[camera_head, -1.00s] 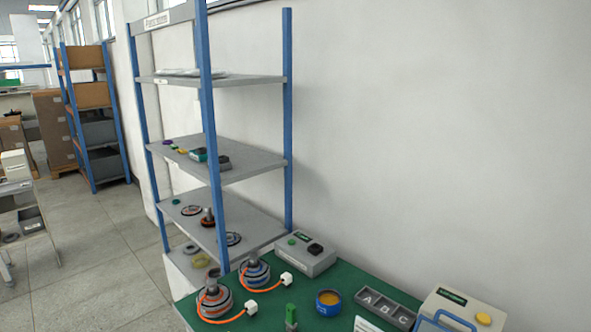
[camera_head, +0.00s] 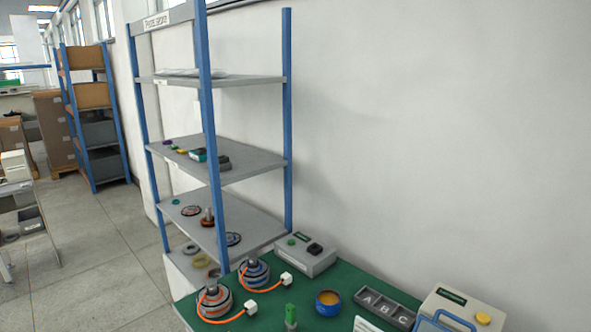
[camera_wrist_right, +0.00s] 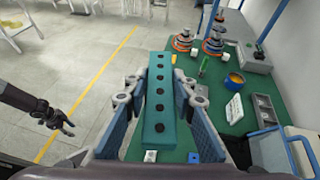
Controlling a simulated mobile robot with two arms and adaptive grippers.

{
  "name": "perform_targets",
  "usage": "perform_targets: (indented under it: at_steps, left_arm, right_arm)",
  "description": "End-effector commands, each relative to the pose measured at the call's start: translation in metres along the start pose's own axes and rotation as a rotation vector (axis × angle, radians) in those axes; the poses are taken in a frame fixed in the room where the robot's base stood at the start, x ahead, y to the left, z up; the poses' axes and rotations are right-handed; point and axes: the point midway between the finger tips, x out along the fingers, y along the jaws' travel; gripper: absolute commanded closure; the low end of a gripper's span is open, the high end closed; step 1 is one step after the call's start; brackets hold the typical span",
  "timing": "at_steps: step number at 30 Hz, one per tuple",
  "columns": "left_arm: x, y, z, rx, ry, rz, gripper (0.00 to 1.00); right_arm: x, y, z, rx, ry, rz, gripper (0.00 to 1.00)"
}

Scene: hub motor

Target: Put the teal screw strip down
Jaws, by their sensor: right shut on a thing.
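The teal screw strip (camera_wrist_right: 158,130), a long bar with a row of several dark screws or holes, is in the right wrist view. My right gripper (camera_wrist_right: 163,86) is shut on it, with a finger on each long side. The strip's lengthwise axis runs away from the camera, and it appears above the floor and the near edge of the green bench top (camera_head: 345,274). My left gripper (camera_wrist_right: 62,122) shows dark at the left of the right wrist view, apart from the strip; its opening is unclear. Neither gripper shows in the head view.
On the bench stand two motor hubs with orange cables (camera_head: 214,302) (camera_head: 254,274), a blue cup (camera_head: 328,303), an A-B-C tray (camera_head: 387,308), a grey box (camera_head: 306,256) and a box with a yellow button (camera_head: 464,310). A blue-posted shelf (camera_head: 230,168) stands behind.

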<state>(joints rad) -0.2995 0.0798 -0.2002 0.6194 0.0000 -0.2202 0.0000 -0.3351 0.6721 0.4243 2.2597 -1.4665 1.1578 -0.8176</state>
Motion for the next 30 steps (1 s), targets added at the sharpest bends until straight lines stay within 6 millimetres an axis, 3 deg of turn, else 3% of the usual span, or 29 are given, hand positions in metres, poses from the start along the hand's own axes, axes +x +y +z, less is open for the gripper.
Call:
perform_targets:
  at_steps: [3, 9, 16, 30]
  left_arm:
    - [0.0, 0.0, 0.001, 0.0, -0.001, 0.0, 0.6]
    - [0.048, 0.001, 0.005, 0.0, -0.001, 0.0, 0.6]
    - [0.082, 0.001, 0.008, 0.0, -0.001, 0.0, 0.6]
    - [0.09, 0.001, 0.009, 0.0, -0.001, 0.0, 0.6]
  right_arm:
    - [0.012, 0.009, 0.012, 0.014, -0.009, -0.04, 1.0]
    - [0.03, 0.007, -0.035, 0.018, 0.0, -0.041, 1.0]
    - [0.043, 0.007, -0.067, 0.017, 0.0, -0.041, 1.0]
    - [0.047, 0.008, -0.075, 0.017, 0.0, -0.04, 1.0]
